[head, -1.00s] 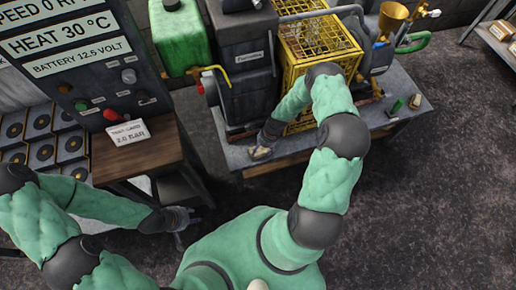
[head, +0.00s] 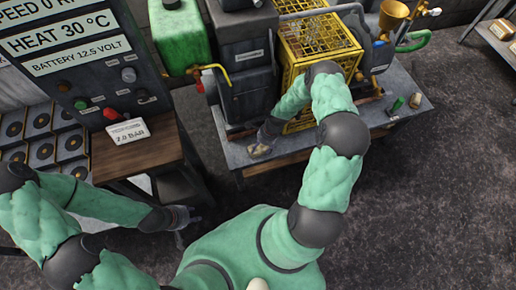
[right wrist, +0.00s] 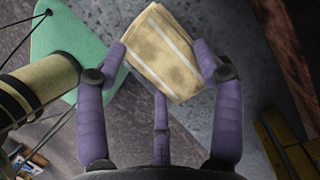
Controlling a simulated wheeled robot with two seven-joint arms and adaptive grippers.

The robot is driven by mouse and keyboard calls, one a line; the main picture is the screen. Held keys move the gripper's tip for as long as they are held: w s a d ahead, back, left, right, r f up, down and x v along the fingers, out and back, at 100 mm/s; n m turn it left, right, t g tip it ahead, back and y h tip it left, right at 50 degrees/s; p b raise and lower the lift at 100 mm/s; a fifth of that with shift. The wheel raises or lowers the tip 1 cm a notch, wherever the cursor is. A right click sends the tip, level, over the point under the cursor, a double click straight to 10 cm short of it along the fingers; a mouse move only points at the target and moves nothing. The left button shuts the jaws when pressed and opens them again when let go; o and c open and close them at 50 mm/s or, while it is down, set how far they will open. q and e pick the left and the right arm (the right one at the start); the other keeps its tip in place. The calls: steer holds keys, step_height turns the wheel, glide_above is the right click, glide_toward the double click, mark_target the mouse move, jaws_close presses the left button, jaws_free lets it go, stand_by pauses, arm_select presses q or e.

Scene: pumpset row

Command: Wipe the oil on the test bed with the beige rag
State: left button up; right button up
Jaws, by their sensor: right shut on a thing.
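The beige rag (head: 259,151) is at the front left of the grey test bed (head: 404,85). My right gripper (head: 266,140) is over the rag, its fingers pointing down to the bed top. In the right wrist view the rag (right wrist: 165,48) is a folded cloth with pale stripes and dark smudges, held between the purple fingers. It looks against or just above the grey surface; I cannot tell which. No oil can be made out clearly; the rag and arm may cover it. My left gripper (head: 188,217) is low beside the wooden bench, its fingers too small to read.
A yellow cage (head: 308,42), a dark machine (head: 246,75) and a green tank (head: 181,38) stand behind the rag. A small green item (head: 396,105) and a beige one (head: 415,100) are at the bed's right. A control panel (head: 100,75) stands left.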

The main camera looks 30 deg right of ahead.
steer(key=shift+w+d+f+b, duration=0.15)
steer(key=shift+w+b, duration=0.1)
steer(key=shift+w, duration=0.35)
steer(key=shift+w+d+r+b, duration=0.1)
steer(key=shift+w+d+b, duration=0.1)
steer(key=shift+w, duration=0.7)
steer(key=shift+w, duration=0.1)
steer(key=shift+w+d+b, duration=0.1)
steer(key=shift+w+b, duration=0.2)
steer(key=shift+w, duration=0.05)
